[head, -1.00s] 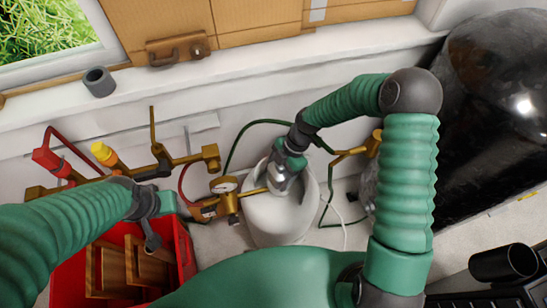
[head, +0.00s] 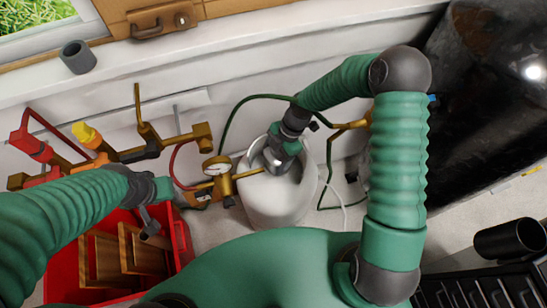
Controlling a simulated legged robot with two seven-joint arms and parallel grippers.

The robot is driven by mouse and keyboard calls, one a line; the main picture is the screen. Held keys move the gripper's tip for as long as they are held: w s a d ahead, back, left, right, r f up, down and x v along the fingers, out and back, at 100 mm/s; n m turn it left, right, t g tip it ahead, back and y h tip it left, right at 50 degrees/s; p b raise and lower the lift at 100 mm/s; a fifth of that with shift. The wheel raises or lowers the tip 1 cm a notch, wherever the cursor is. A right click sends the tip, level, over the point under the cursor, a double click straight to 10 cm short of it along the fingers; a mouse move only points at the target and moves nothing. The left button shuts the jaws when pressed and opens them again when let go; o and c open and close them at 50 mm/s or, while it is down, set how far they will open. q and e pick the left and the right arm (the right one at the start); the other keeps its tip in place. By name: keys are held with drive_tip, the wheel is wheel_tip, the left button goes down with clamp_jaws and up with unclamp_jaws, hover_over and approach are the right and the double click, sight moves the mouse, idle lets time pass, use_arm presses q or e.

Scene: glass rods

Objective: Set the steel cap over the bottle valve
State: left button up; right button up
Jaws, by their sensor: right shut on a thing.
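The white gas bottle (head: 280,206) stands upright on the floor at the middle of the head view. My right gripper (head: 280,152) points down over its top and is shut on the shiny steel cap (head: 275,162). The cap is at the bottle's top opening and looks slightly tilted. The valve is hidden behind the cap and gripper, so I cannot tell whether the cap touches it. My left gripper (head: 148,222) is at the left, above the red crate, away from the bottle. Its fingers are too unclear to tell open from shut.
A brass regulator with a gauge (head: 216,166) stands close left of the bottle, with green and red hoses around. The red crate (head: 182,240) holds wooden pieces. A grey ring (head: 77,57) sits on the sill. A big black tank (head: 490,110) stands at right.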

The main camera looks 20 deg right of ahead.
sight(279, 152)
drive_tip(key=shift+w, duration=0.1)
idle(0.9)
drive_tip(key=shift+f, duration=0.6)
drive_tip(key=o, duration=1.3)
drive_tip(key=shift+d, duration=0.1)
drive_tip(key=p+v, duration=0.3)
drive_tip(key=v, duration=0.1)
drive_tip(key=shift+r, duration=0.35)
drive_tip(key=shift+p+v, duration=2.65)
drive_tip(key=shift+v, duration=0.6)
drive_tip(key=shift+d+f, duration=0.1)
